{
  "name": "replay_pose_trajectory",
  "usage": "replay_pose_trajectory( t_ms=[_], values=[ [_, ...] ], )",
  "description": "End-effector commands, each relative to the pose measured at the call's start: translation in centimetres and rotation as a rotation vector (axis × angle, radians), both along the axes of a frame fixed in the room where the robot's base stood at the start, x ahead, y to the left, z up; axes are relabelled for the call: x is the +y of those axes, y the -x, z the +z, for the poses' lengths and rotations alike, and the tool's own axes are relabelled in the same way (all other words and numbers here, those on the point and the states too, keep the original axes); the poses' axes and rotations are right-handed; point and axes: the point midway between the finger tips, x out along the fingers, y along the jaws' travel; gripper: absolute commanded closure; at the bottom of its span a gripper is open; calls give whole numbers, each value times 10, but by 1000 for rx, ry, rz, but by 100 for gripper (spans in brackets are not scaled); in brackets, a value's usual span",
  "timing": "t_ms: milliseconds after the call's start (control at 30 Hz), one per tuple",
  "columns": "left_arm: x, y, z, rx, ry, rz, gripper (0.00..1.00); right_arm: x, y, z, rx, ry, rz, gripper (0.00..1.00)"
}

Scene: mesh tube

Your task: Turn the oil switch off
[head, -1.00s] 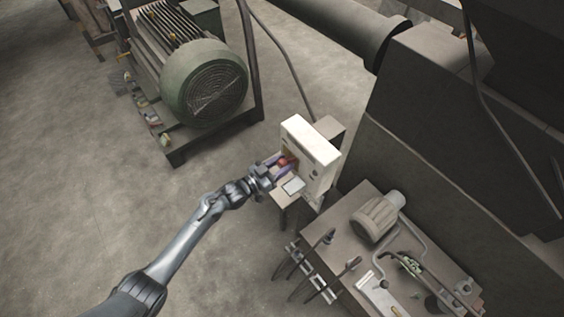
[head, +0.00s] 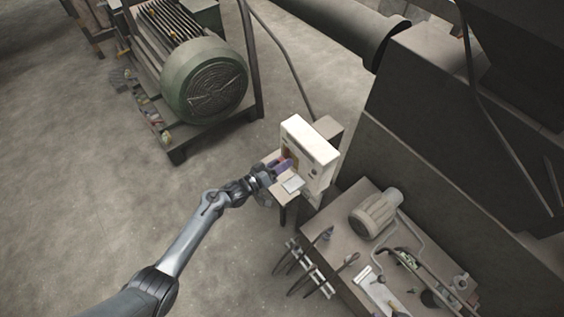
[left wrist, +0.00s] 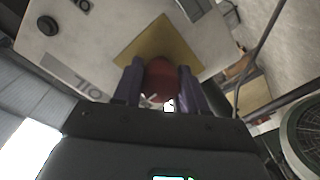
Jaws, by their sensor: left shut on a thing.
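The oil switch box (head: 312,152) is a cream control box on a small stand in the middle of the head view. In the left wrist view its panel (left wrist: 90,45) bears the word OIL, a tan plate (left wrist: 160,45) and a dark round knob (left wrist: 47,25). My left gripper (head: 282,165) is at the front of the box. In the left wrist view my left gripper (left wrist: 160,80) is shut on the red switch knob (left wrist: 159,78), with one purple finger on each side. The knob's mounting behind the fingers is partly hidden. My right gripper is not in view.
A green motor (head: 205,82) on a metal frame stands at the upper left. A metal table (head: 345,240) with a small motor, pipes and levers stands at the lower right. A large dark machine (head: 450,130) fills the right. The floor at left is clear.

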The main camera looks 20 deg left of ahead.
Motion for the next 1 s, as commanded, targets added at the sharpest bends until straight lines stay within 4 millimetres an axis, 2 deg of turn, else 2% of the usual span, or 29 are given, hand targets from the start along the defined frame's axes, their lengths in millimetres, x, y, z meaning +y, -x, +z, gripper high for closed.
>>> replay_pose_trajectory(
  t_ms=[433, 467, 600, 1000],
  values=[
    [0, 0, -1, 7, 10, 0, 89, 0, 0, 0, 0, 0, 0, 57],
    [0, 0, -1, 7, 10, -1, 55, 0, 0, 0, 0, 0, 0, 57],
    [0, 0, 0, 6, 9, -1, 34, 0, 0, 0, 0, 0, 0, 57],
    [3, 4, -1, 6, 8, 1, 33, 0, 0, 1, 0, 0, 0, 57]
  ],
)
